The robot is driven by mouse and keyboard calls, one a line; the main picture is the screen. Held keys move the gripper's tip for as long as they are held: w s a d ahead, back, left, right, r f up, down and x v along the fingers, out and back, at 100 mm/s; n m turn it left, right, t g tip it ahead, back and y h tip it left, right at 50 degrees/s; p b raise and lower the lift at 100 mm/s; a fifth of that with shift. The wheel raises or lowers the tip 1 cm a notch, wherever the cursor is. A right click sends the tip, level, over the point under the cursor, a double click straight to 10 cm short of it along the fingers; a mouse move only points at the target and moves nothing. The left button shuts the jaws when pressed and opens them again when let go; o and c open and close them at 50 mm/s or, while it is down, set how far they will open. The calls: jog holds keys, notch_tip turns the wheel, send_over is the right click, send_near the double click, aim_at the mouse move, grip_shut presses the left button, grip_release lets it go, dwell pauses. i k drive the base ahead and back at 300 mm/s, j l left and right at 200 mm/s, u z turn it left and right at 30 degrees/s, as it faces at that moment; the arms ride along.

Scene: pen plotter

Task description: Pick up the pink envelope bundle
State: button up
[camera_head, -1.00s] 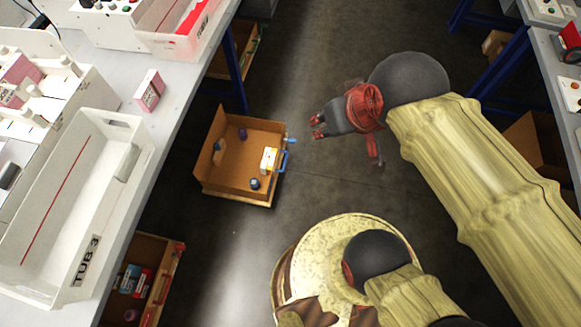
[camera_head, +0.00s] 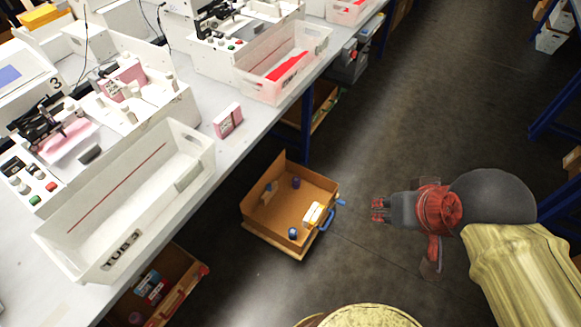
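A small pink-and-white bundle (camera_head: 228,121), which looks like the pink envelope bundle, stands on the grey table near its front edge, to the right of the white tub labelled TUB 3 (camera_head: 190,207). Another pink stack (camera_head: 122,80) sits in the plotter machine behind the tub, and a pink sheet (camera_head: 68,138) lies under the plotter head. My gripper (camera_head: 377,209) hangs over the floor aisle, well right of the table and apart from every pink item. Its red-tipped fingers look parted, with nothing between them.
A cardboard box (camera_head: 262,236) with small items stands below the table edge, left of my gripper. A second tub (camera_head: 290,65) with red contents is farther along the table. Another box (camera_head: 160,300) is under the table. The aisle floor (camera_head: 400,120) is clear.

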aim_at(228, 121)
jog(key=i+j, duration=0.35)
jog(key=j, duration=0.15)
jog(key=i+j+u, duration=0.1)
jog(key=i+j, duration=0.25)
jog(key=j, duration=0.2)
jog(key=i+j, duration=0.35)
jog(key=j, duration=0.1)
